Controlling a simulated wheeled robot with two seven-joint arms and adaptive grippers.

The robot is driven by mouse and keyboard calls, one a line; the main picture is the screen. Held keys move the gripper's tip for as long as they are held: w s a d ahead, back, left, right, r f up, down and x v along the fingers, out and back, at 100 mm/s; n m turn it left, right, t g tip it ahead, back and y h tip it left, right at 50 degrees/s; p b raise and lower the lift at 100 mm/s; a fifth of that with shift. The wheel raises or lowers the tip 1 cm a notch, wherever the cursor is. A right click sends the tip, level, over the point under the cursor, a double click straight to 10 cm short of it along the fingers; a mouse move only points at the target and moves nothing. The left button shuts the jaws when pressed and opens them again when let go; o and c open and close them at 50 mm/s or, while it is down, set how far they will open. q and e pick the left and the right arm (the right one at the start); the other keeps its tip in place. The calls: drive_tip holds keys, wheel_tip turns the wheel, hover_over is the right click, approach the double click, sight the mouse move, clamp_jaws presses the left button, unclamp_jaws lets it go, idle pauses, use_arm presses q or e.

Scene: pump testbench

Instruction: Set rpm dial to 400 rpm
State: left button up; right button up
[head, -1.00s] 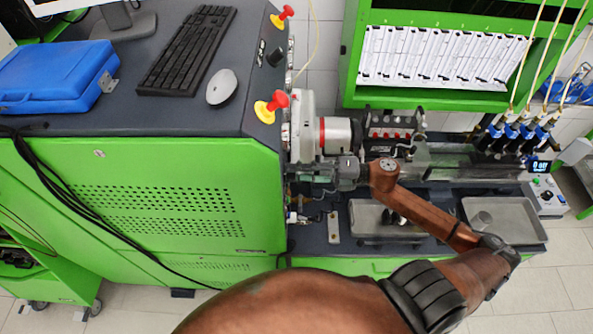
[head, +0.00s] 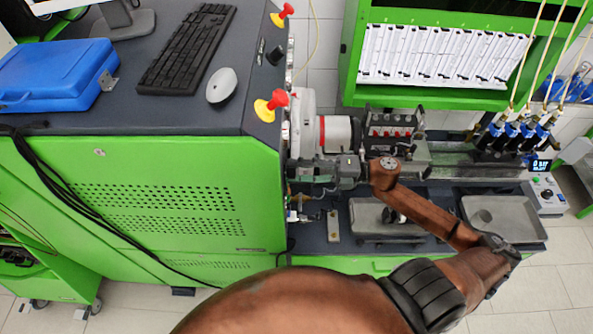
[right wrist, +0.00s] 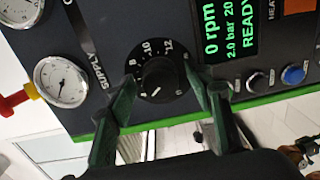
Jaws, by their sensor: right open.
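The dial (right wrist: 157,80), a round black knob with white numbers around it, is on the dark panel in the right wrist view. Its white pointer mark faces the lower left of the picture. The display (right wrist: 225,38) beside it reads 0 rpm, 2.0 bar and READY in green. My right gripper (right wrist: 160,76) is open, with one green-tinted finger on each side of the dial; I cannot tell whether they touch it. In the head view my right gripper (head: 303,172) is at the right side of the green cabinet, and the dial is hidden there. My left gripper is not in view.
Two round gauges (right wrist: 61,82) sit left of the dial in the right wrist view, and a blue button (right wrist: 293,75) sits to its right. In the head view, red-and-yellow emergency buttons (head: 271,105) stand on the cabinet edge above my gripper. Metal trays (head: 503,218) lie at right.

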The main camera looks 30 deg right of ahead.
drive_tip(key=v, duration=1.2)
